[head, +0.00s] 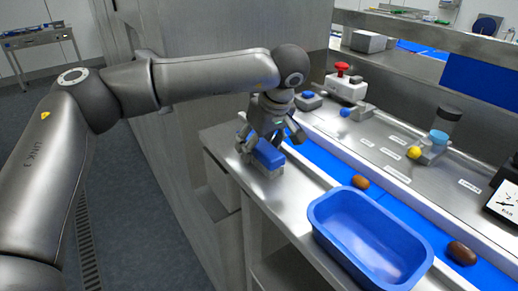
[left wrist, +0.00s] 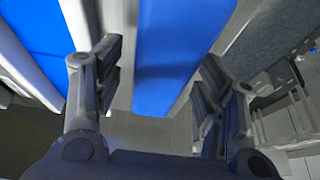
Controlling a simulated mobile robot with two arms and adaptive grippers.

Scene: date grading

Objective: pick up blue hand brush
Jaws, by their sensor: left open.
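The blue hand brush (head: 268,154) lies at the left end of the steel worktop in the head view, with a blue top over a paler lower part. My left gripper (head: 268,134) is open and comes down over the brush from above. In the left wrist view the brush (left wrist: 172,62) shows as a long blue block between the two spread fingers of the left gripper (left wrist: 163,78). I cannot tell whether either finger touches it. Part of the brush is hidden behind the gripper in the head view. My right gripper is in neither view.
A blue tub (head: 324,208) stands on the worktop's front right. A blue belt (head: 330,164) runs behind, carrying brown dates (head: 360,182). A red-button box (head: 345,86) and a yellow ball (head: 414,153) lie farther back. The worktop's left edge is close to the brush.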

